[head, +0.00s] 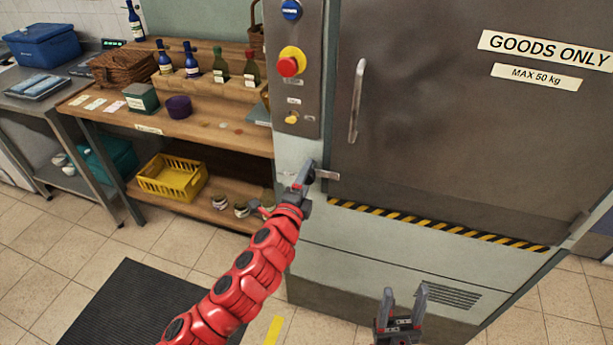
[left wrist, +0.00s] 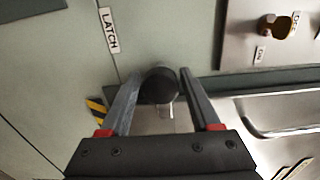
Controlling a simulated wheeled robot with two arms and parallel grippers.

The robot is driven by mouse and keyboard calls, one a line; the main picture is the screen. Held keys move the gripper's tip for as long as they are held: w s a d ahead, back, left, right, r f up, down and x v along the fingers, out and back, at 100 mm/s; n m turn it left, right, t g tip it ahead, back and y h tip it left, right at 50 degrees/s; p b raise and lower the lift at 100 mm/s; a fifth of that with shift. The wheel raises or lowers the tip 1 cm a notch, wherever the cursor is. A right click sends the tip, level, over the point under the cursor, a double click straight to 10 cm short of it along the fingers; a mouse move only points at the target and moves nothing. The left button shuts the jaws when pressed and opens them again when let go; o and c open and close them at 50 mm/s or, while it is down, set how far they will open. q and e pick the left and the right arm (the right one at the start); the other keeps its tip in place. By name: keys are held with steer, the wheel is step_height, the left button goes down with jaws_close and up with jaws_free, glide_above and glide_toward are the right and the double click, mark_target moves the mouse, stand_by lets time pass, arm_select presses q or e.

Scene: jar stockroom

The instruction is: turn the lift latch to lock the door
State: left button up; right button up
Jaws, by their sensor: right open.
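The lift door (head: 440,110) is dark metal with a vertical handle (head: 357,100) and looks closed. The latch (head: 328,175) sits at its lower left edge, a pale metal bar lying roughly level across the door's edge. My left gripper (head: 305,172) is at the latch and hides most of it. In the left wrist view the latch's round black knob (left wrist: 160,84) is between the fingertips of my left gripper (left wrist: 161,78), which appear to touch it on both sides. My right gripper (head: 404,298) is open and empty, low in front of the lift.
A panel (head: 313,60) with a red button (head: 291,63) and a small yellow knob (head: 292,118) is above the latch. A wooden shelf (head: 220,135) with bottles and a yellow crate (head: 172,178) stands to the left. A dark mat (head: 130,300) lies on the floor.

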arm_select(q)
steer(key=shift+o, duration=0.8)
steer(key=shift+s+a, duration=0.1)
steer(key=shift+s+a, duration=0.15)
steer(key=shift+s, duration=0.1)
steer(key=p+v, duration=0.3)
steer(key=v, duration=1.3)
steer(key=shift+s+p, duration=0.35)
steer(key=shift+p, duration=0.05)
steer(key=shift+w+r, duration=0.1)
